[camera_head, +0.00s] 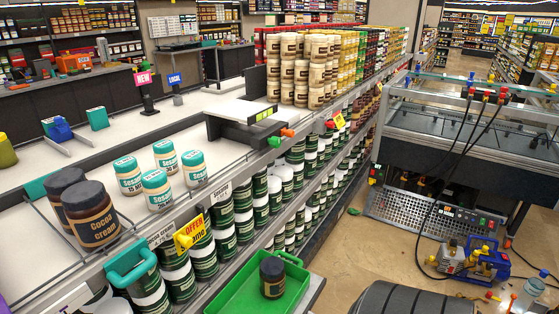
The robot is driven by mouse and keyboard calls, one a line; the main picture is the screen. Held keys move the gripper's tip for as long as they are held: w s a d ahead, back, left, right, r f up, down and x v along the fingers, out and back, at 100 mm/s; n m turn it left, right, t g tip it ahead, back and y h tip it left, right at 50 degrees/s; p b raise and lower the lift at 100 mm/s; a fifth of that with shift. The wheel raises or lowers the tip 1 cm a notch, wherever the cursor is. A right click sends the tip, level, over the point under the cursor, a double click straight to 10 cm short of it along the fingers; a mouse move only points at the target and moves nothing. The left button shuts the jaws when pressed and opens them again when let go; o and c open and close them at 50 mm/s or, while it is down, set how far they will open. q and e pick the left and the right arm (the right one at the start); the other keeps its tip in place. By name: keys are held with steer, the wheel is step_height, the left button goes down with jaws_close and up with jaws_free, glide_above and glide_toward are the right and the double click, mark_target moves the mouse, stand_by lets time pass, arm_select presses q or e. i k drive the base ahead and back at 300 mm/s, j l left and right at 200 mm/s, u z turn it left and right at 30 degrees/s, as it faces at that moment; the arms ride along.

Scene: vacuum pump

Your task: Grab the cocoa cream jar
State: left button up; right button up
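A brown cocoa cream jar (95,218) with a dark lid and a "Cocoa cream" label stands on the white shelf top at the left. A second dark-lidded jar (62,184) stands just behind it, partly hidden. A similar smaller-looking dark-lidded jar (272,278) stands upright in a green tray (225,298) at the bottom middle; its label is too small to read. Neither of my grippers can be made out in the head view.
Several sesame jars (166,157) with teal lids stand right of the cocoa jars. A metal rail (45,225) and a teal handle (132,262) lie near them. A yellow offer tag (190,233) hangs in front. A blue pump (490,262) sits on the floor at right.

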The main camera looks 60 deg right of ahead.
mark_target(271, 271)
steer(key=z, duration=1.7)
